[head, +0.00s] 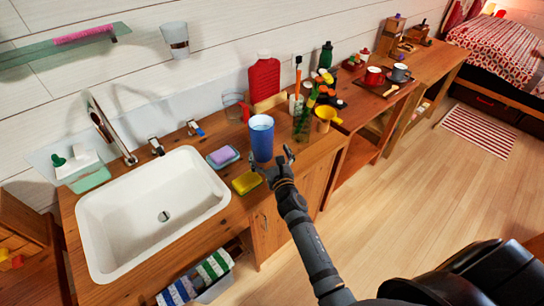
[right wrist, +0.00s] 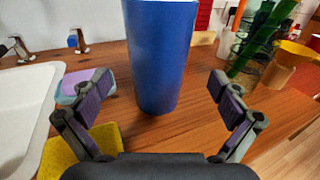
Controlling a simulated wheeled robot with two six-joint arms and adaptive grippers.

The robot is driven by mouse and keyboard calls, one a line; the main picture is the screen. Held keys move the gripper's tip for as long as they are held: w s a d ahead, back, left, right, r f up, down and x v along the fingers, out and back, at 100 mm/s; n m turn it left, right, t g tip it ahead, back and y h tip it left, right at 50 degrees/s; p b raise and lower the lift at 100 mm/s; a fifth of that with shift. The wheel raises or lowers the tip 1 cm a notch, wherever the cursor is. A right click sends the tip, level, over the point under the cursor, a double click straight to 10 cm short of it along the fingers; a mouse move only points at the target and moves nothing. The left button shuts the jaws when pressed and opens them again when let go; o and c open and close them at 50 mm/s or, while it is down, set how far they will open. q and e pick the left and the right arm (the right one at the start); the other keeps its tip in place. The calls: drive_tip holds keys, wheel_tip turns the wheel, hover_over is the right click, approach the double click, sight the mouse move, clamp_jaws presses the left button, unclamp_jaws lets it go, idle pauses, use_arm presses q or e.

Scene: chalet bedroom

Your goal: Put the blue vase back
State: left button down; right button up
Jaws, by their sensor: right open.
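The blue vase (head: 261,143) stands upright on the wooden counter (head: 233,212), to the right of the white sink. It also shows in the right wrist view (right wrist: 158,60), with its top cut off by the frame edge. My right gripper (head: 272,160) is open at the near side of the vase. In the right wrist view its fingers (right wrist: 163,85) are spread to the left and right of the vase, with a gap on each side. My left gripper is not in view.
A yellow sponge (head: 246,182) and a purple soap on a dish (head: 222,156) lie left of the vase. A glass with green stems (head: 303,122) and a yellow cup (head: 326,117) stand right of it. A red bottle (head: 264,78) stands behind. The white sink (head: 150,205) is at left.

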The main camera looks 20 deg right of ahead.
drive_tip(key=s, duration=0.4)
drive_tip(key=shift+s+a, duration=0.1)
drive_tip(key=shift+s, duration=0.3)
